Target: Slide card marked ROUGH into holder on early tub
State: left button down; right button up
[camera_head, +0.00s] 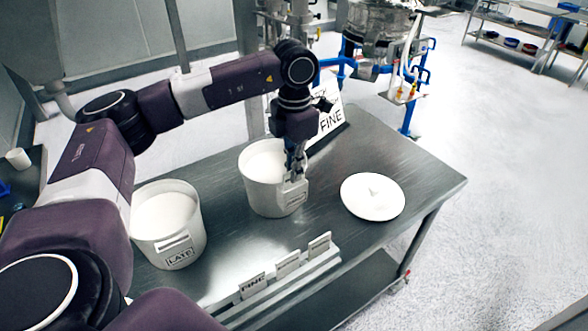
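A white tub (258,168) filled with white powder stands at the middle of the steel table. No word can be read on it. A pale holder or card (293,197) is on its front right side. My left gripper (294,174) points down at this spot, its fingertips at the tub's rim. I cannot tell whether it grips a card, and no card reading ROUGH is legible. A second tub (190,240), labelled LATE, stands to the left with an empty-looking holder above its label. My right gripper is not in view.
A rack (270,296) at the table's front edge holds small cards; the left one (253,285) seems to read FINE. A white lid (372,197) lies to the right. The table's right end (425,180) is clear.

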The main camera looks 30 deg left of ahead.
pick_arm(q)
jog(key=c, duration=2.1)
grip_release()
notch_tip(320, 180, up, 12)
